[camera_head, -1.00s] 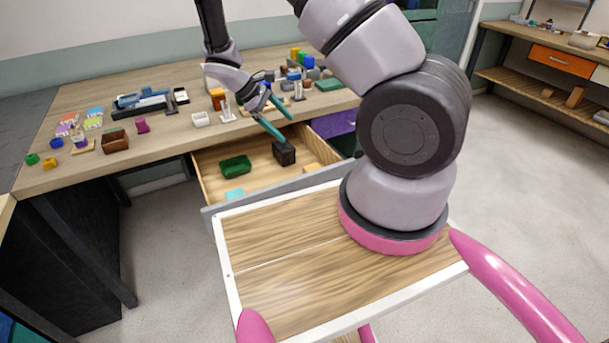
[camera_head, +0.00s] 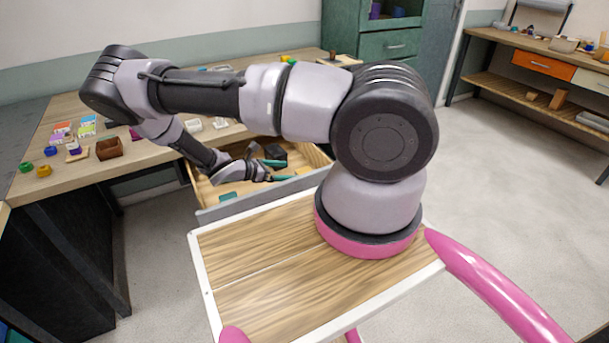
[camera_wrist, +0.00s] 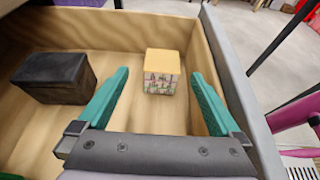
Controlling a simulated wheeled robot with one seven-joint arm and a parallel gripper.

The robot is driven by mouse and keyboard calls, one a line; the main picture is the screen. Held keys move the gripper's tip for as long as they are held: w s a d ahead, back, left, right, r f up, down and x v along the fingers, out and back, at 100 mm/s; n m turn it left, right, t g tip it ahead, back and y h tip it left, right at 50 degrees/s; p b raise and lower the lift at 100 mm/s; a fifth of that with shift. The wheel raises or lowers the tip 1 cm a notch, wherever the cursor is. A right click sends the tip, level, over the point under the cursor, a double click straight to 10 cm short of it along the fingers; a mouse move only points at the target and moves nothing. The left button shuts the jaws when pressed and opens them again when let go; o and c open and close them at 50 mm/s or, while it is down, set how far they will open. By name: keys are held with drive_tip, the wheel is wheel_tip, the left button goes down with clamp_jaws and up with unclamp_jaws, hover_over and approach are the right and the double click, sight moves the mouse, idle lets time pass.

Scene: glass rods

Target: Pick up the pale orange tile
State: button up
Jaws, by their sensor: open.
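The pale orange tile (camera_wrist: 163,61) is the flat top of a small block-like piece with a patterned, light front side. It stands on the wooden drawer floor, near the drawer's far corner in the wrist view. In the head view only a small orange patch of the tile (camera_head: 303,171) shows, just past my fingertips. My gripper (camera_head: 290,170) reaches low into the open drawer. Its two teal fingers are wide apart and empty. In the wrist view the tile appears between and slightly beyond the fingertips, with clear space on both sides.
A dark block (camera_wrist: 52,78) stands left of the left finger in the open drawer (camera_wrist: 140,118). The drawer's grey front edge (camera_wrist: 240,90) runs close by the right finger. A teal piece (camera_head: 228,196) lies near the drawer front. Several small things stand on the desk (camera_head: 62,175).

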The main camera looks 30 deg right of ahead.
sight(302, 172)
drive_tip(key=x, duration=0.6)
drive_tip(key=shift+s+d+f, duration=0.2)
drive_tip(key=shift+d+f, duration=0.05)
drive_tip(key=shift+d, duration=0.05)
drive_tip(key=c, duration=1.5)
